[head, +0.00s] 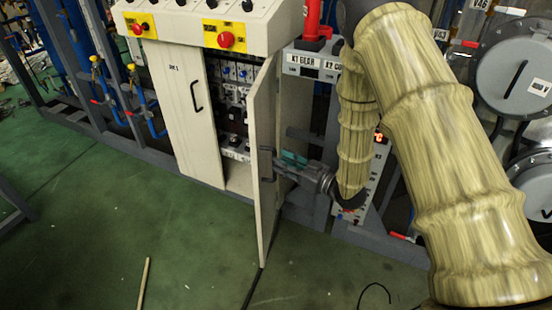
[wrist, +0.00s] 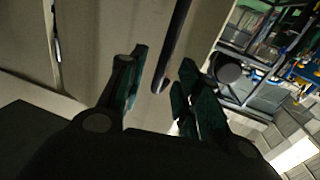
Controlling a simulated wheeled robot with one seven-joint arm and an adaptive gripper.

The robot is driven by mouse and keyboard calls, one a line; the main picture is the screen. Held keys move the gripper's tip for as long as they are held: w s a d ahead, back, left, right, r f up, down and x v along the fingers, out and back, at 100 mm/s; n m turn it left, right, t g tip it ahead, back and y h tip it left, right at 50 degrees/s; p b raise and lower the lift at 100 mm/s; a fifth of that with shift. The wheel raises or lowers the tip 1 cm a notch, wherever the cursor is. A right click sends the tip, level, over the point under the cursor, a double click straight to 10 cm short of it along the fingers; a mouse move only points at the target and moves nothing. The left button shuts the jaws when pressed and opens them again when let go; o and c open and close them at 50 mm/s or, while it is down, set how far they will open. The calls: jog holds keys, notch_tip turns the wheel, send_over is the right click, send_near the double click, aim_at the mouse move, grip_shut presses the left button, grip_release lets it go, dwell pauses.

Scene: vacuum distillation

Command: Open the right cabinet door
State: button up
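The right cabinet door (head: 262,115) is beige and stands swung well outward from the cabinet. Its dark handle (head: 268,164) is partly visible beside my gripper. My gripper (head: 285,160) is on the right side of this door, close to the handle. In the wrist view, the two dark teal fingers of my gripper (wrist: 162,85) are spread apart. The lower end of the handle (wrist: 174,45) lies between or just beyond them, with no clear contact visible. The door panel (wrist: 90,35) fills much of that view.
The left cabinet door (head: 187,120) is shut. Breakers and wiring (head: 236,100) show in the opening. A control panel with red buttons (head: 215,25) sits on top. A thin stick (head: 143,283) lies on the green floor (head: 80,220), which is mostly clear in front.

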jog(key=v, duration=0.8)
jog(key=shift+d, duration=0.2)
jog(key=shift+s+f, duration=0.1)
jog(key=shift+s, duration=0.05)
jog(key=s+d+f+m+g+h+p, duration=0.25)
jog(key=s+f+h, duration=0.3)
jog(key=f, duration=0.35)
jog(key=s+d+f+m+g+h+p, duration=0.15)
jog(key=s+f+m+h, duration=0.25)
jog(key=s+f, duration=0.4)
jog(key=s+d+f+m+g+h+p, duration=0.1)
jog(key=s+f+m+g+h, duration=0.1)
jog(key=s, duration=1)
jog(key=s+d+f+m+g+h+p, duration=0.1)
jog(key=s+f+g, duration=0.3)
jog(key=s, duration=0.9)
jog(key=shift+d+f+m+g+h, duration=0.35)
jog(key=shift+d+g+h, duration=0.25)
jog(key=shift+g, duration=0.3)
jog(key=shift+w, duration=0.1)
